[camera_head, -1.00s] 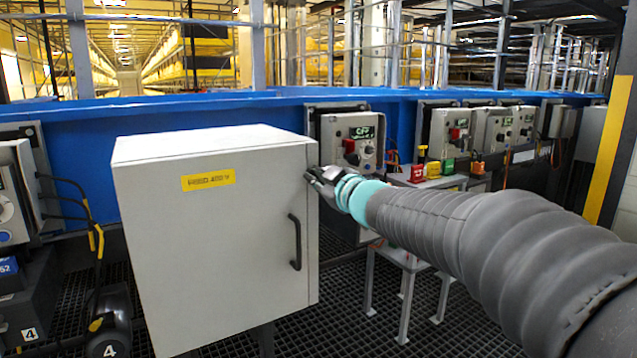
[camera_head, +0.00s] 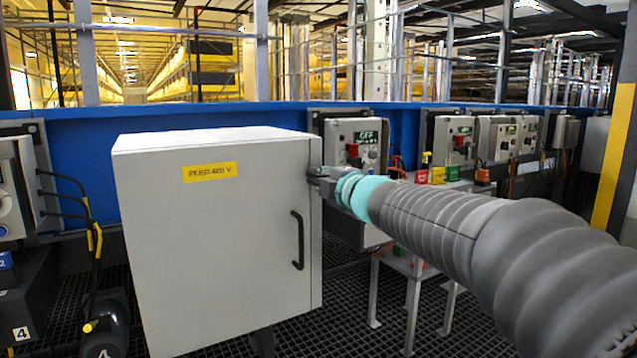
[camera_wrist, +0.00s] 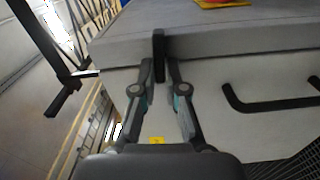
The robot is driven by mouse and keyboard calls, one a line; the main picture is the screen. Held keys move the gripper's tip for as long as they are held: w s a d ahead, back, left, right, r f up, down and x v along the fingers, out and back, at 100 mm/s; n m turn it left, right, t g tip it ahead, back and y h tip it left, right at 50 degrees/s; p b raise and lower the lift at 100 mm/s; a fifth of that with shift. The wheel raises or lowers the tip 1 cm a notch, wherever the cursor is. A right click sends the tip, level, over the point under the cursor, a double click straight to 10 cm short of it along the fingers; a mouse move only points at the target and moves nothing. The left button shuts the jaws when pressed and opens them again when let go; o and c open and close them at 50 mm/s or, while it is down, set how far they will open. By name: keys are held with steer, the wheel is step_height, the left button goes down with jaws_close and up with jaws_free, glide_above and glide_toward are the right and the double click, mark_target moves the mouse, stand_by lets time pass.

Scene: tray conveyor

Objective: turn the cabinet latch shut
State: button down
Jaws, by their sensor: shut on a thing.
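The cabinet (camera_head: 215,240) is a light grey box with a closed-looking front door. Its black bar handle (camera_head: 297,240) is on the right of the door and also shows in the wrist view (camera_wrist: 270,104). The latch (camera_wrist: 159,45) is a small dark bar in the wrist view, lying across the seam near the cabinet's edge. My gripper (camera_wrist: 160,72) is shut on the latch, one finger on each side. In the head view my gripper (camera_head: 318,176) is at the door's upper right edge and hides the latch.
A yellow label (camera_head: 209,172) is on the door. Control boxes (camera_head: 352,140) hang on the blue beam (camera_head: 80,175) behind. A small stand (camera_head: 412,262) with coloured blocks is right of the cabinet, behind my arm. Dark grating covers the floor.

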steer(key=shift+f+n, duration=0.1)
steer(key=shift+n, duration=0.5)
steer(key=c, duration=1.2)
jaws_free()
steer(key=v, duration=1.2)
steer(key=shift+w, duration=0.1)
